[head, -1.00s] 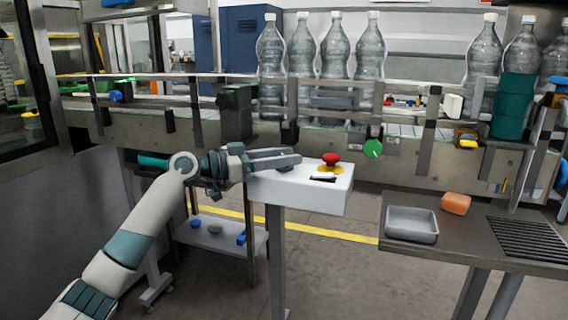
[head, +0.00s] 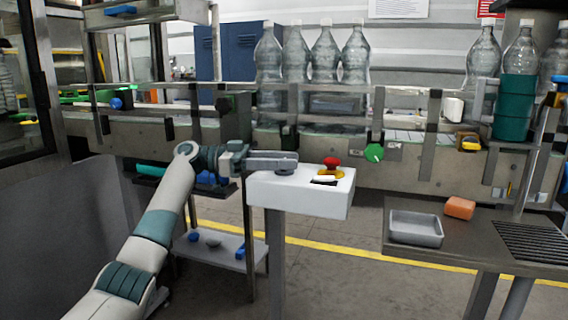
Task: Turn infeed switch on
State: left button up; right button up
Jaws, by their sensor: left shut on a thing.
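The white control box (head: 300,195) stands on a post in the middle of the head view. A red mushroom button (head: 332,163) on a yellow base and a small black-and-white label or plate (head: 324,180) are on its top. A dark round switch knob (head: 285,169) sits at the left of the top, partly hidden by my fingers. My left gripper (head: 273,160) reaches in from the left, level over the box, with its fingers at the knob and shut on it. The knob's exact angle cannot be told. My right gripper is not in view.
A conveyor with clear bottles (head: 325,55) runs behind the box, with a green knob (head: 374,152) on its rail. A low shelf (head: 222,245) stands behind my left arm.

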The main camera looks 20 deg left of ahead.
pick_arm(q)
jog(key=shift+r+m+g+p, duration=0.15)
jog(key=shift+m+g+p, duration=0.3)
jog(key=shift+m+g, duration=0.8)
jog(key=shift+g, duration=0.75)
jog(key=shift+m+g, duration=0.25)
jog(key=shift+g, duration=0.05)
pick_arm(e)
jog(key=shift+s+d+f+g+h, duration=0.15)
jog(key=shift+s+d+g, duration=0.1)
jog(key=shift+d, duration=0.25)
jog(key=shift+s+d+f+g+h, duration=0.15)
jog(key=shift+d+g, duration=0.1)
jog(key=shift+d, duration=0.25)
pick_arm(q)
jog(key=shift+p, duration=0.3)
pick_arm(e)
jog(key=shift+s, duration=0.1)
pick_arm(q)
jog(key=o, duration=1)
jog(key=shift+o, duration=0.2)
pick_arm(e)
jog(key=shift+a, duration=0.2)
